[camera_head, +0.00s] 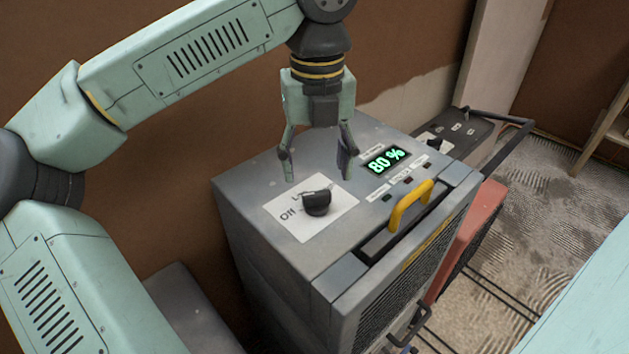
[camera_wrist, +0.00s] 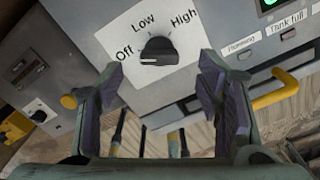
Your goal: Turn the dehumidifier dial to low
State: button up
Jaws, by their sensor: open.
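The dehumidifier (camera_head: 270,255) is a grey box with a white dial label on its top. The black dial (camera_head: 317,203) sits on that label; in the wrist view the dial (camera_wrist: 158,50) is surrounded by Off at left, Low at upper left and High at upper right. A pale mark on the dial's left side appears to face Off. My gripper (camera_head: 318,168) is open and empty, fingers pointing down above the top. In the wrist view its fingertips (camera_wrist: 163,70) are spread to either side of the dial, apparently not touching it.
A green display (camera_head: 386,160) reading 80 % and small labelled indicators lie right of the dial. A yellow handle (camera_head: 411,205) rises from the front edge. A red machine (camera_head: 477,225) and another dark unit (camera_head: 455,132) stand to the right. A brown wall is behind.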

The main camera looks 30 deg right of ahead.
aim_at(316, 191)
jog(key=shift+f+p, duration=0.3)
jog(key=shift+f, duration=2.35)
jog(key=shift+c, duration=0.6)
jog(key=c, duration=1)
